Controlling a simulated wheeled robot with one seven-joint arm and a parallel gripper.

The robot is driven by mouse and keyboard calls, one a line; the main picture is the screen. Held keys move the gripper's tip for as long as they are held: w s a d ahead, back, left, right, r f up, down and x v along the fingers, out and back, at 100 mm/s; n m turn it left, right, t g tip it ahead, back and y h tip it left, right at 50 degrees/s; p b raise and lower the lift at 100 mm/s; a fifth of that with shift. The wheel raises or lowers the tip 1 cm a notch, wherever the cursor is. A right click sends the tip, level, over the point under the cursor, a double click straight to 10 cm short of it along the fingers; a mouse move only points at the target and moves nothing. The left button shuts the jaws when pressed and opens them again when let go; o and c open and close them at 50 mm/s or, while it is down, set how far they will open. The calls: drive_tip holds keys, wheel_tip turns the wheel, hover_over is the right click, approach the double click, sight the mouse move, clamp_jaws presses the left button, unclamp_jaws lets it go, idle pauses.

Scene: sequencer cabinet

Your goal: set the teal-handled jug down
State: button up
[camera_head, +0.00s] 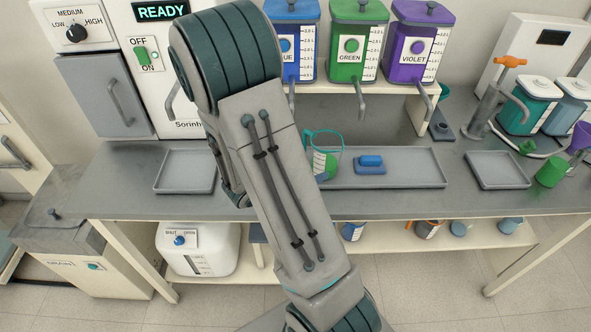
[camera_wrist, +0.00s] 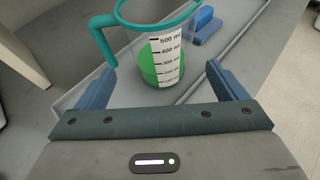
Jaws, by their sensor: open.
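The teal-handled jug (camera_head: 326,160) is a clear vessel with a teal rim and handle, a white millilitre scale and green liquid inside. It stands upright at the left end of the long grey tray (camera_head: 415,180). In the wrist view the jug (camera_wrist: 165,60) is just beyond my gripper (camera_wrist: 162,82), with its handle toward the left finger. The two blue fingers are wide apart with a visible gap to the jug's body. In the head view my arm hides my gripper and part of the jug's surroundings.
A blue block-like item (camera_head: 370,164) lies on the tray right of the jug. Smaller grey trays stand at left (camera_head: 186,171) and right (camera_head: 497,170). Blue, green (camera_head: 356,40) and violet dispensers with taps stand on a shelf behind. A green cup (camera_head: 551,172) is at far right.

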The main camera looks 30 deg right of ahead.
drive_tip(key=s+a+r+m+g+y, duration=0.45)
drive_tip(key=s+a+r+m, duration=0.25)
drive_tip(key=s+m, duration=0.4)
drive_tip(key=s+a+r+m+t+y, duration=0.1)
drive_tip(key=a+r+m+t+y, duration=0.3)
drive_tip(key=a+r+m+y, duration=0.3)
drive_tip(key=shift+s+a+m+t+y, duration=0.3)
drive_tip(key=shift+a+m+y, duration=0.45)
drive_tip(key=shift+a+m, duration=1)
drive_tip(key=shift+a+n, duration=0.45)
